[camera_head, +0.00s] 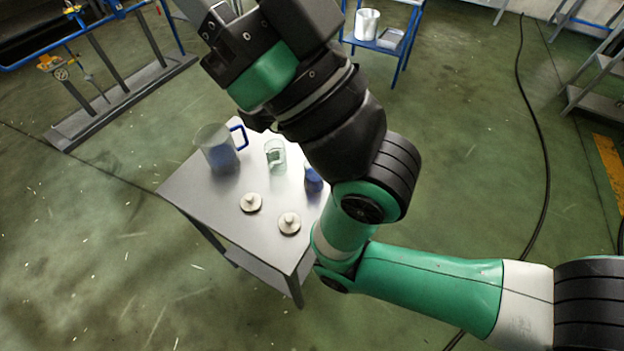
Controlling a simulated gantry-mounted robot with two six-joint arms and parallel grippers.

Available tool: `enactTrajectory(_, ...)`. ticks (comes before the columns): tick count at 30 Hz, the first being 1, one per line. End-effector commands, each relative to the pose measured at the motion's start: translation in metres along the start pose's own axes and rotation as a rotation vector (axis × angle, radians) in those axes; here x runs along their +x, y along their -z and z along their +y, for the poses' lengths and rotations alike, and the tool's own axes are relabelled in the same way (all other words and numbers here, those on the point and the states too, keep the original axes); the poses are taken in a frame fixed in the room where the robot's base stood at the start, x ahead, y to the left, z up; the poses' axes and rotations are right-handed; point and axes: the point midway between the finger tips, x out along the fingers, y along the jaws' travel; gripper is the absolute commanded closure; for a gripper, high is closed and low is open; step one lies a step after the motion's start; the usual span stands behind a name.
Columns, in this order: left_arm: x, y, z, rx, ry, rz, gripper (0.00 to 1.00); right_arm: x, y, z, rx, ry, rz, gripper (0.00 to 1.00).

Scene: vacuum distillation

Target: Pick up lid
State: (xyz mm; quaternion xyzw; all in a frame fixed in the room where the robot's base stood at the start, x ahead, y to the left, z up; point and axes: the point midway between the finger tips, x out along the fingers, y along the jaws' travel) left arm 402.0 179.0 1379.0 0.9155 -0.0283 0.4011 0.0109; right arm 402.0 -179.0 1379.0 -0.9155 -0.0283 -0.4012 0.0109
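Two round, pale lids with knobs on top lie near the front edge of a small metal table (200,196). One lid (251,203) is on the left, and the other lid (289,223) is nearer the table's front right corner. My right arm comes in from the right and passes over the table's right side. My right gripper (232,28) is raised at the top of the view, apart from both lids. Its fingertips are not clear, so I cannot tell if it is open. My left gripper is not in view.
A clear pitcher with a blue handle (217,150) stands at the table's back left. A glass beaker (275,155) and a blue-based container (313,180), partly hidden by my arm, stand to its right. A blue cart (371,45) holds a white bucket (367,25) farther back.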

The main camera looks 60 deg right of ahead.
Motion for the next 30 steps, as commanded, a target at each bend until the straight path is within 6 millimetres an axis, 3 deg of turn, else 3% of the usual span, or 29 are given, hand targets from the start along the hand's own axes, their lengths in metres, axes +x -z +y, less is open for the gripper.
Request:
enactTrajectory(12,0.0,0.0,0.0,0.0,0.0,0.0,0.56,0.0,0.0,0.0,0.0,0.0,0.0,0.56)
enactTrajectory(22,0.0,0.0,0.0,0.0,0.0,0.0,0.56,0.0,0.0,0.0,0.0,0.0,0.0,0.0)
enactTrajectory(30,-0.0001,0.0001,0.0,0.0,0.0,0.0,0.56,0.0005,-0.0027,0.0005,0.02,-0.002,-0.009,0.0)
